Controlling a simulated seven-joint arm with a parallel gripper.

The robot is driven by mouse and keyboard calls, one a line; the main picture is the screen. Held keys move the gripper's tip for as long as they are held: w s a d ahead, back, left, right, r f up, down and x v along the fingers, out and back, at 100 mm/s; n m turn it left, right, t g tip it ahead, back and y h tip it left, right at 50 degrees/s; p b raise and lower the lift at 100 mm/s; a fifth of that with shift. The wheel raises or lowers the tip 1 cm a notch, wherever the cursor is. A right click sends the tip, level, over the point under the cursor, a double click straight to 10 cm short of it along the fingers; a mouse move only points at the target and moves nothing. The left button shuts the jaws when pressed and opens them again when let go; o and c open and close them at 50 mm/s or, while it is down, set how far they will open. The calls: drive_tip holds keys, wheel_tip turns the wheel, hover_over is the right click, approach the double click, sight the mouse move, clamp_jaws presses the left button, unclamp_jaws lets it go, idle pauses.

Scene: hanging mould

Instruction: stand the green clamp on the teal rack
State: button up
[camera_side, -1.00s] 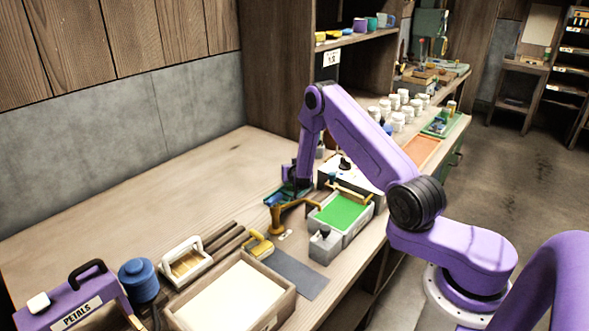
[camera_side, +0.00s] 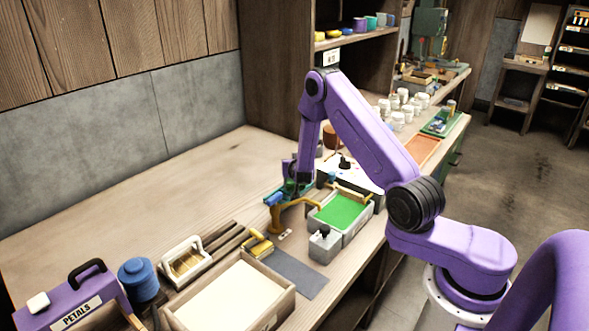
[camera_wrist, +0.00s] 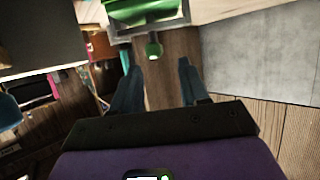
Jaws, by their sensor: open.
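A green piece with a rounded end (camera_wrist: 153,47), apparently the green clamp, shows just beyond the fingertips, roughly in line with the gap. It hangs from a larger green part in a pale frame at the top edge. I cannot make out the clamp for sure in the side view.
A grey box with a green top (camera_side: 341,212) stands close to the right of my gripper. The bench at left is clear.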

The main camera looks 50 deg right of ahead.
drive_tip(key=shift+r, duration=2.4)
drive_tip(key=shift+a, duration=0.1)
drive_tip(key=w+a+r+n+y, duration=0.25)
drive_tip(key=a+n+y, duration=0.35)
drive_tip(key=a, duration=1.1)
drive_tip(key=s+a+r+n+g+y, duration=0.35)
drive_tip(key=s+a+n+y, duration=0.2)
drive_tip(key=s+a, duration=0.7)
drive_tip(key=s+a+r+n+g+y, duration=0.1)
drive_tip(key=s+a+n+g, duration=0.1)
drive_tip(key=s, duration=0.6)
drive_tip(key=s+a+r+n+g, duration=0.1)
drive_tip(key=s+a+n+g, duration=0.15)
drive_tip(key=s, duration=0.45)
drive_tip(key=s+d+r+n+h, duration=0.1)
drive_tip(key=s+d, duration=0.3)
drive_tip(key=s, duration=0.4)
drive_tip(key=s+d+r+n+g+h, duration=0.1)
drive_tip(key=s+d+n, duration=0.2)
drive_tip(key=s, duration=0.5)
drive_tip(key=shift+s+d+r+n, duration=0.2)
drive_tip(key=shift+d+n, duration=0.15)
drive_tip(key=shift+n, duration=0.45)
